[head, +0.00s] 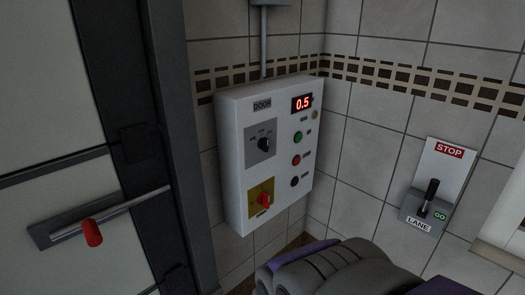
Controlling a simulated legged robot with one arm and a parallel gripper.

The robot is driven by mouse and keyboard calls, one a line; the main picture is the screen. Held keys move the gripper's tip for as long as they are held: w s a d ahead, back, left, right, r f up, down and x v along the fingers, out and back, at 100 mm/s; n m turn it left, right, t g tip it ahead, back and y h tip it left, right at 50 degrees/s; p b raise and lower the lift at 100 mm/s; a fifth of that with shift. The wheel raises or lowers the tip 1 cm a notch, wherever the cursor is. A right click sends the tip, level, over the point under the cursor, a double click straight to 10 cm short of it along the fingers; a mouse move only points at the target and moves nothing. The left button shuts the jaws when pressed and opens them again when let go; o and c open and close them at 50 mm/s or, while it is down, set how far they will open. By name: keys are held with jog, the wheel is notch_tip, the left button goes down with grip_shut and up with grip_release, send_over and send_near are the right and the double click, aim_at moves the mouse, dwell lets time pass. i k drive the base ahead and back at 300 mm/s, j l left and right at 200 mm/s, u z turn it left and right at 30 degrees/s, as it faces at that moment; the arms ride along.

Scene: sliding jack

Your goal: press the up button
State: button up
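A white control box (243,183) labelled DOOR hangs on the tiled wall near the middle of the head view. Its right side carries a column of round buttons: a green one (297,136), a red one (296,160) and a dark one (295,182). Their small labels are too small to read, so I cannot tell which is the up button. A red display (302,104) above them reads 0.5. Grey and purple parts at the bottom edge seem to be my own body; no gripper fingertips show.
The box also has a black selector knob (264,144) and a red rotary switch (264,200) on a yellow plate. At right a LANE lever (428,196) stands below a STOP sign (449,149).

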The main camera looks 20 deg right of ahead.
aim_at(298, 139)
jog(key=i+l+z, duration=0.4)
jog(key=i, duration=0.4)
jog(key=l, duration=0.1)
